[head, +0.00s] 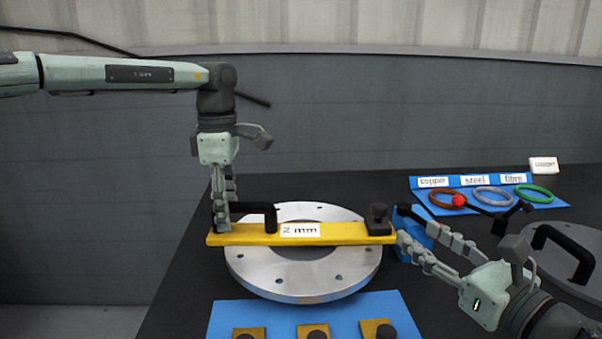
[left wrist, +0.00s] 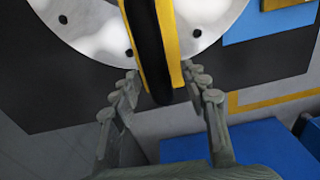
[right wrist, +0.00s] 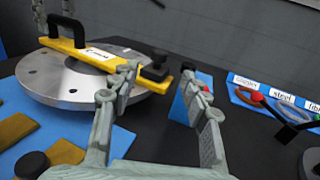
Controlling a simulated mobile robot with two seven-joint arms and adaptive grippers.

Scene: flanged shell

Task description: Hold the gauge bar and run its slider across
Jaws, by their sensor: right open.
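The yellow gauge bar (head: 345,233), labelled "2 mm", lies across the metal flange ring (head: 300,287). It has a black handle (head: 257,208) at its left part and a black slider block (head: 380,222) at its right end. My left gripper (head: 222,222) is at the handle's left end. In the left wrist view its fingers (left wrist: 162,85) stand apart on either side of the handle (left wrist: 145,45) and bar, with a visible gap on the handle's left. My right gripper (head: 400,245) is open beside the bar's right end. In the right wrist view the slider (right wrist: 156,66) shows just beyond its fingertips (right wrist: 160,78).
A blue mat (head: 222,312) in front holds several yellow pieces with black knobs. A blue block (head: 405,250) stands close behind my right fingers. Copper, steel and fibre rings lie on a blue board (head: 548,202) at the right. A grey disc with a black handle (head: 565,248) is far right.

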